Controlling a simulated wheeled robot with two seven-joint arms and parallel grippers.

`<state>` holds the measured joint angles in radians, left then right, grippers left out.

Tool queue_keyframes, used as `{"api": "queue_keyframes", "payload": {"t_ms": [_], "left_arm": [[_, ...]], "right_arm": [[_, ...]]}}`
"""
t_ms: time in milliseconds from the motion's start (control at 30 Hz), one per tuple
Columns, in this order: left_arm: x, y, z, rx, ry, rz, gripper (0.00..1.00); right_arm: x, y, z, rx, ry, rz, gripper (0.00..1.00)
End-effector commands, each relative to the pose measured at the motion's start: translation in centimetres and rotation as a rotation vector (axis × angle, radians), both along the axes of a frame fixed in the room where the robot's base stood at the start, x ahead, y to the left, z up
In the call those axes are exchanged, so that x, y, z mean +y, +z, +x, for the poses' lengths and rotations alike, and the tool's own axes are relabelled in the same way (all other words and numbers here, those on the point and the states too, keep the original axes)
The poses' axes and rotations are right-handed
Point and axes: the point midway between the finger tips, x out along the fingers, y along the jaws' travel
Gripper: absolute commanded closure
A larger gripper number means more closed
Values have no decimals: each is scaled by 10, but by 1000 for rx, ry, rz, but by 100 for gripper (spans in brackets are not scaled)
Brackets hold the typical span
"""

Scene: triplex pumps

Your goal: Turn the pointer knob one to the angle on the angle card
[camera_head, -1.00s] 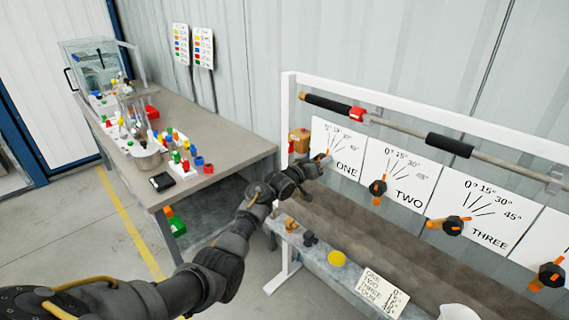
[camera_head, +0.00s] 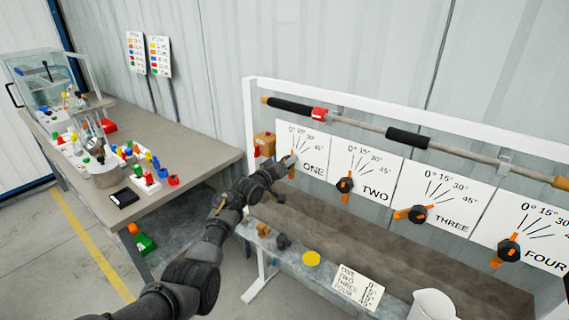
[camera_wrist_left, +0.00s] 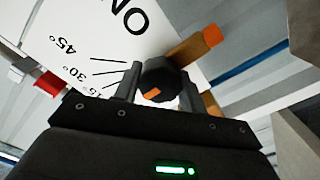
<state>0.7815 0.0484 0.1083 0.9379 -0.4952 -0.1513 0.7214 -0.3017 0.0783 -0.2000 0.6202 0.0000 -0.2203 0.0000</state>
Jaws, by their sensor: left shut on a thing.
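Pointer knob one, a black hub with an orange pointer, shows between the fingers in the left wrist view (camera_wrist_left: 158,80). My left gripper (camera_wrist_left: 160,92) is shut on it; in the head view the gripper (camera_head: 283,166) reaches plate ONE (camera_head: 312,150) and hides most of the knob. In the wrist view an orange-tipped bar (camera_wrist_left: 195,46) extends from behind the hub. The angle card (camera_head: 358,287) leans on the bench ledge, listing ONE to FOUR with angles; ONE appears to read 0°, in small print. My right gripper is not in view.
Knobs two (camera_head: 345,186), three (camera_head: 417,214) and four (camera_head: 508,250) stand along the panel to the right. A yellow disc (camera_head: 311,258) and a white jug (camera_head: 432,304) are on the ledge. A grey table (camera_head: 190,120) with bottles and blocks stands at left.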

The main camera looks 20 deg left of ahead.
Motion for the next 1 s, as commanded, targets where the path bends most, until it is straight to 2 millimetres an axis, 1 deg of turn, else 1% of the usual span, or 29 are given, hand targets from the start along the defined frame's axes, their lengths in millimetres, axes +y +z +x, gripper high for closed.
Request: {"api": "queue_keyframes", "payload": {"t_ms": [33,100,200,467,633,767,1000], "left_arm": [[-3,-2,-1,4,-5,-5,58],[-2,-2,-1,5,-5,-5,49],[-1,-1,-1,3,-3,-3,37],[1,-1,-1,1,0,-2,37],[5,-1,-9,0,1,-1,37],[11,-1,-25,-1,2,0,37],[27,-3,-65,0,2,0,37]], "right_arm": [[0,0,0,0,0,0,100],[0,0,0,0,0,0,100],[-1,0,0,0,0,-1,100],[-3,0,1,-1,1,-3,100],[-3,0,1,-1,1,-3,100],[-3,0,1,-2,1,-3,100],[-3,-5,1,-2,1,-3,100]]}}
